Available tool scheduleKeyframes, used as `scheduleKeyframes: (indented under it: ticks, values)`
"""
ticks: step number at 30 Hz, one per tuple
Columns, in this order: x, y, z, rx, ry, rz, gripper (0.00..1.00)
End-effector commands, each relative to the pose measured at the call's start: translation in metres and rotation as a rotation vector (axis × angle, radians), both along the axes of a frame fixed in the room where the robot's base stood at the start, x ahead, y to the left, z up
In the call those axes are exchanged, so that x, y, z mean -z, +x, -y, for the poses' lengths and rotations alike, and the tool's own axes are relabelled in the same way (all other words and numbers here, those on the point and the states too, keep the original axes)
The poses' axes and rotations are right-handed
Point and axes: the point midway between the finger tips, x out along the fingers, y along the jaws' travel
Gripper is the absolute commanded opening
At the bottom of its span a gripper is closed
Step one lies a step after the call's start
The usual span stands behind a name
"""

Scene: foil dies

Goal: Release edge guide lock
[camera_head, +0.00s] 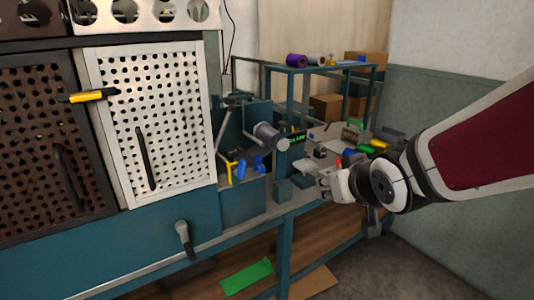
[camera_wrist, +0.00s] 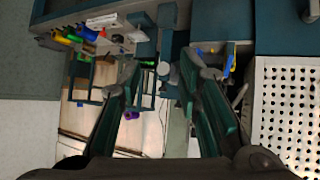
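A yellow lever-like part (camera_head: 233,168) and blue knob-like parts (camera_head: 256,164) sit low on the blue-green machine, left of its post. Which of these is the edge guide lock, I cannot tell. Yellow and blue parts (camera_wrist: 227,65) also show small in the wrist view, right of the fingers. My gripper (camera_head: 325,183) is right of these parts in the head view, apart from them, over the bench front. In the wrist view, my gripper (camera_wrist: 162,75) has its two fingers spread with nothing between them. Its fingertips are small in the head view.
A grey cylinder (camera_head: 269,136) juts from the machine between the coloured parts and my arm. A perforated white door (camera_head: 155,120) stands left. A grey crank handle (camera_head: 184,238) sticks out below. A shelf frame (camera_head: 330,68) with rolls stands behind. Several small items crowd the bench right.

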Motion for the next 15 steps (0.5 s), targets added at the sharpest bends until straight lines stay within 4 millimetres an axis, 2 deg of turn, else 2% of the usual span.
scheduleKeyframes:
  ticks: [1, 6, 12, 15]
  values:
    - [0.021, 0.021, -0.014, -0.038, 0.026, 0.035, 0.32]
    - [0.052, 0.070, -0.067, -0.171, 0.172, 0.203, 0.32]
    - [0.074, 0.094, -0.116, -0.280, 0.388, 0.361, 0.32]
    - [0.077, 0.097, -0.128, -0.305, 0.473, 0.417, 0.32]
